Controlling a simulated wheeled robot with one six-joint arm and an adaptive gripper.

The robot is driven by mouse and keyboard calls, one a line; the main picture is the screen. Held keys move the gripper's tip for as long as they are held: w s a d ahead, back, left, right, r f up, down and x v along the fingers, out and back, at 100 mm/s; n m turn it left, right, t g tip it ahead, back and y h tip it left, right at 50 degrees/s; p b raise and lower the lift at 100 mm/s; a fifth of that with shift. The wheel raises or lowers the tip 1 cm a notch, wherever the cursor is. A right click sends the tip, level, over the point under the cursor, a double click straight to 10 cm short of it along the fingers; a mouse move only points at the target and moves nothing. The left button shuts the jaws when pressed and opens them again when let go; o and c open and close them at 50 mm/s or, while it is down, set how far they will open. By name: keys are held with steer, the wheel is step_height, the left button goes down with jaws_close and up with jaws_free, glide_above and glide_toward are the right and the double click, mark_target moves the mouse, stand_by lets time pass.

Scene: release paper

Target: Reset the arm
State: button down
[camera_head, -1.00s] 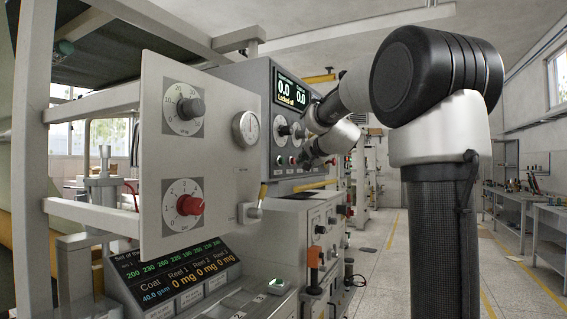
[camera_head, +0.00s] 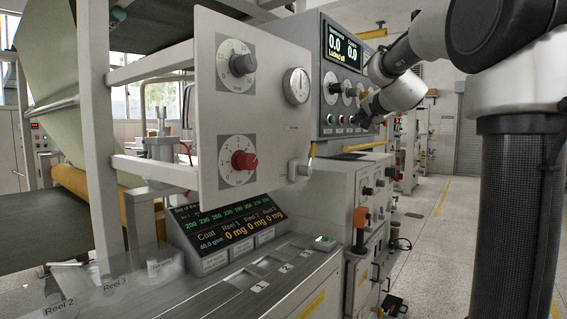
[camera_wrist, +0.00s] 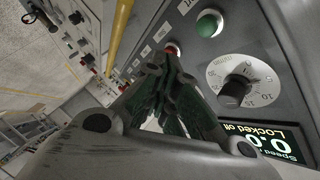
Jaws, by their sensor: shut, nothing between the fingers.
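My arm reaches in from the right in the head view. My gripper (camera_head: 366,112) is in front of the grey control cabinet (camera_head: 322,62), near its row of buttons. In the wrist view my gripper (camera_wrist: 168,62) has its dark fingers together and empty. The fingertips are close to a red button (camera_wrist: 171,49) on the panel; whether they touch it I cannot tell. A green button (camera_wrist: 209,23) and a black dial (camera_wrist: 235,91) are beside them. A display reading 0.0 and "Locked off" (camera_wrist: 262,143) is at the lower right.
A white panel (camera_head: 270,110) with a black knob (camera_head: 243,65), a red knob (camera_head: 244,160) and a gauge (camera_head: 296,86) stands to the left. Below it is a sloped display (camera_head: 228,228) over a counter (camera_head: 262,287). The floor aisle (camera_head: 440,225) beyond is mostly clear.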

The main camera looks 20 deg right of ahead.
steer(key=s+a+f+n+g+y, duration=0.1)
steer(key=s+a+f+n+g, duration=0.2)
steer(key=s+f, duration=0.35)
steer(key=s+a+f+n+g+y, duration=0.1)
steer(key=s+a+f+n+g, duration=0.2)
steer(key=f, duration=0.7)
steer(key=s+a+f+n+g, duration=0.1)
steer(key=s+f, duration=0.3)
steer(key=s, duration=0.5)
steer(key=s+a+f+n+g, duration=0.2)
steer(key=s+f+n, duration=0.1)
steer(key=s, duration=0.7)
steer(key=s+a+f+n+g, duration=0.2)
steer(key=s+f, duration=0.2)
steer(key=s, duration=0.6)
steer(key=shift+s+a+f+n, duration=0.25)
steer(key=shift+a+f+n, duration=0.05)
steer(key=shift+n, duration=0.1)
steer(key=shift+a, duration=0.1)
